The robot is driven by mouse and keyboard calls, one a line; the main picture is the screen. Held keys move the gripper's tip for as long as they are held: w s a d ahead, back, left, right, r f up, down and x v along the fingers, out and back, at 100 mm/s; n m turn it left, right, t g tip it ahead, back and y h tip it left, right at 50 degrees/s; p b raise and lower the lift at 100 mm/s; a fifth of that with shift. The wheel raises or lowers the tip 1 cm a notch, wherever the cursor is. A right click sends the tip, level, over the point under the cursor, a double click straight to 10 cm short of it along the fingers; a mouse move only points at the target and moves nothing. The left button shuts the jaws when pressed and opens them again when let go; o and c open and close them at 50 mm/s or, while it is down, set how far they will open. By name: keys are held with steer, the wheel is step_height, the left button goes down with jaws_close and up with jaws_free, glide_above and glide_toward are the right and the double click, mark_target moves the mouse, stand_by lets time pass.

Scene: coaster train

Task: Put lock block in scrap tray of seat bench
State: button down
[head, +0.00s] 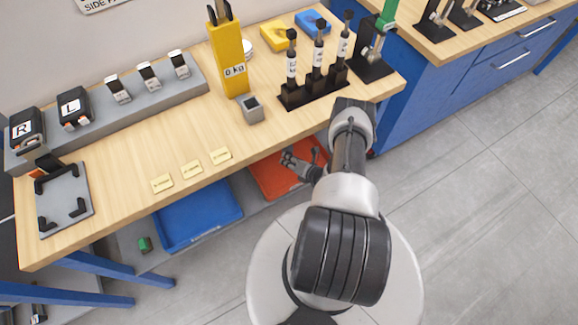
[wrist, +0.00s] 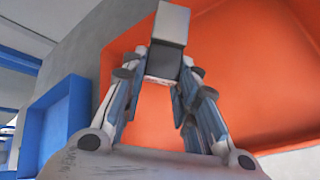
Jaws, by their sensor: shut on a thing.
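My gripper (head: 288,159) reaches under the front edge of the seat bench (head: 135,150), over the orange-red tray (head: 273,181). In the wrist view my gripper (wrist: 163,66) is shut on a small grey block, the lock block (wrist: 171,24), with a light face and a darker face. The orange-red tray (wrist: 245,75) fills the background behind it. The block appears above the tray, but the gap to its floor cannot be told. In the head view the held block is too small to make out. A blue tray (head: 198,216) sits to the left of the orange-red one; no tray label is readable.
On the bench stand a grey hollow cube (head: 252,109), a yellow holder (head: 228,58), a black rack of cylinders (head: 313,88) and a grey plate (head: 64,200). A green block (head: 145,244) lies left of the blue tray. The bench edge overhangs the trays.

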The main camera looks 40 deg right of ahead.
steer(key=shift+w+f+b, duration=0.1)
steer(key=shift+f+b, duration=0.7)
steer(key=shift+f, duration=1)
steer(key=shift+f, duration=0.6)
steer(key=c, duration=1.5)
jaws_free()
steer(key=shift+a+f, duration=0.1)
steer(key=shift+r, duration=0.2)
steer(key=p+v, duration=0.2)
steer(key=v, duration=0.4)
steer(key=p+v, duration=0.2)
steer(key=v, duration=0.4)
steer(key=shift+r, duration=0.45)
